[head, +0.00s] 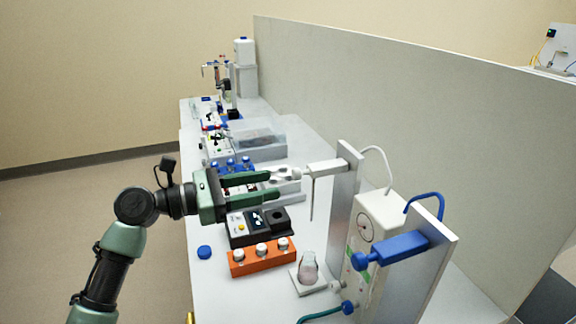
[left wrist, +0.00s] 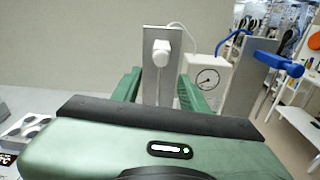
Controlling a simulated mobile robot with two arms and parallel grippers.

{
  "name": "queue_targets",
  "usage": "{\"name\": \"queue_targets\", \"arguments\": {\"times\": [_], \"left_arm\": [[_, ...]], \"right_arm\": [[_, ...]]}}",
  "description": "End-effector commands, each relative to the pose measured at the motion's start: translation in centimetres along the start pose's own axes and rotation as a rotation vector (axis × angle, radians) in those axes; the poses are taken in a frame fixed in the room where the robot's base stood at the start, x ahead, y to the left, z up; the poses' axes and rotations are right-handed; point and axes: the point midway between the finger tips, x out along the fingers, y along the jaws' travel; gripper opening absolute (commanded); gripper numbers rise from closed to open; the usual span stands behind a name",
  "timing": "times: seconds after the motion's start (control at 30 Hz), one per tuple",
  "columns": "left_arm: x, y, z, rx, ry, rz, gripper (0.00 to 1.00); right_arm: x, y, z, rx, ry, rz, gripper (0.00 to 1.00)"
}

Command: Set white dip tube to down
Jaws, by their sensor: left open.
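The white dip tube (head: 325,167) is a white block-like arm on an upright grey plate (head: 345,200). A thin grey tube hangs from it beside the plate. Its rounded white knob (head: 284,174) points toward my left gripper (head: 275,185). That gripper is open, with its green fingers at the knob; I cannot tell whether they touch it. In the left wrist view the white knob (left wrist: 161,50) shows beyond and between the two fingers. A glass flask (head: 308,268) stands on a pale base below the tube. My right gripper is not in view.
A blue dip tube arm (head: 400,248) sits on a second plate nearer me, by a white box with a dial (head: 365,228). An orange rack (head: 262,257) and a black device (head: 258,225) lie below my gripper. A tall grey panel (head: 400,105) bounds the bench behind.

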Motion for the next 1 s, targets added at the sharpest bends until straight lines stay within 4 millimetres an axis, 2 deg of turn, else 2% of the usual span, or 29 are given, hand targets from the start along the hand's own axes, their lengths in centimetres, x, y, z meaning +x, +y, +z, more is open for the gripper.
{"name": "queue_targets", "arguments": {"times": [0.03,0.17,0.5,0.63,1.0], "left_arm": [[-0.2,0.2,0.8,-0.05,-0.019,-0.007,0.44],[0.2,0.3,1.6,-0.108,-0.042,-0.018,0.44],[5.4,0.2,1.9,-0.105,-0.04,-0.018,0.44],[6.8,0.2,1.8,-0.105,-0.04,-0.017,0.44],[7.5,0.1,1.6,-0.101,-0.038,-0.016,0.44]], "right_arm": [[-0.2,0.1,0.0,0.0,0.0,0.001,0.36],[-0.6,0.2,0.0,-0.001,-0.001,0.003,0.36],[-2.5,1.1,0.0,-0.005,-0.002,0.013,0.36],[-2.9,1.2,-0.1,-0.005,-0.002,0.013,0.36],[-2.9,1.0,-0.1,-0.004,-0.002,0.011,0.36]]}}
